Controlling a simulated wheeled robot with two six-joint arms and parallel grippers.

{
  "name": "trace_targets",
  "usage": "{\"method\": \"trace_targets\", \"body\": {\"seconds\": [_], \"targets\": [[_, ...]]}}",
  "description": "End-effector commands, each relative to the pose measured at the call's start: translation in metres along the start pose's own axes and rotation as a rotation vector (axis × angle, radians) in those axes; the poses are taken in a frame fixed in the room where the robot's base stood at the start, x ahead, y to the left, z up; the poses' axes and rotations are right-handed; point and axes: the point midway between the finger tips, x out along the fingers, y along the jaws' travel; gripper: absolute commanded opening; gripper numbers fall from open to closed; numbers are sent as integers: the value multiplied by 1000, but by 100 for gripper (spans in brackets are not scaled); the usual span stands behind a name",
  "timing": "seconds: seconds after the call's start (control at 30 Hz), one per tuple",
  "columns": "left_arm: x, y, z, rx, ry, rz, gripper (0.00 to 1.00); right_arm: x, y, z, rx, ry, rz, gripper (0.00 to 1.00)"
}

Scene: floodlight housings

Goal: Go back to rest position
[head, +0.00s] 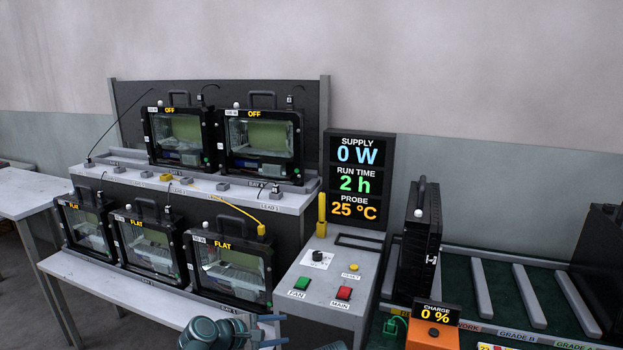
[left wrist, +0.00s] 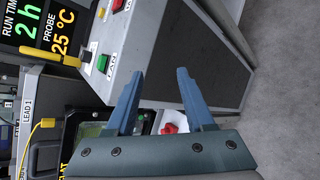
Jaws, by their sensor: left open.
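My left gripper (head: 268,331) is at the bottom of the head view, in front of the lower shelf's right end. Its two blue fingers also show in the left wrist view (left wrist: 160,103), spread apart with nothing between them. In the head view it is just below the rightmost lower floodlight housing (head: 232,268), marked FLAT, and left of the control box (head: 325,275). A small blue-grey piece at the bottom edge near the middle may be part of my right arm. My right gripper cannot be made out.
Two housings marked OFF (head: 262,141) stand on the upper shelf, and several FLAT ones below. The display (head: 356,180) reads 0 W, 2 h, 25 °C. A yellow probe (head: 321,215) stands on the control box. An orange charger (head: 432,336) shows 0 %. Graded lanes (head: 500,290) lie right.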

Motion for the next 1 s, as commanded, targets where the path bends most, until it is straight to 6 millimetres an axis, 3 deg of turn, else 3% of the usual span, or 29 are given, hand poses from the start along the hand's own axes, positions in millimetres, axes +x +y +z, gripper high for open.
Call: {"method": "trace_targets", "body": {"seconds": [0.03,0.1,0.2,0.4,0.63,0.7,1.0], "targets": [[12,-32,16,165,4,-121,54,0,0,0,0,0,0,0],[22,-77,29,428,6,-310,54,0,0,0,0,0,0,0],[21,-129,35,759,-15,-558,54,0,0,0,0,0,0,0],[-2,-186,33,1213,-90,-939,54,0,0,0,0,0,0,0],[-37,-212,28,1555,-194,-1293,54,0,0,0,0,0,0,0],[-48,-196,38,1552,-192,-1294,54,-22,2,1,0,0,0,0],[-79,-152,73,1547,-188,-1288,54,-85,8,5,1,0,0,0]]}}
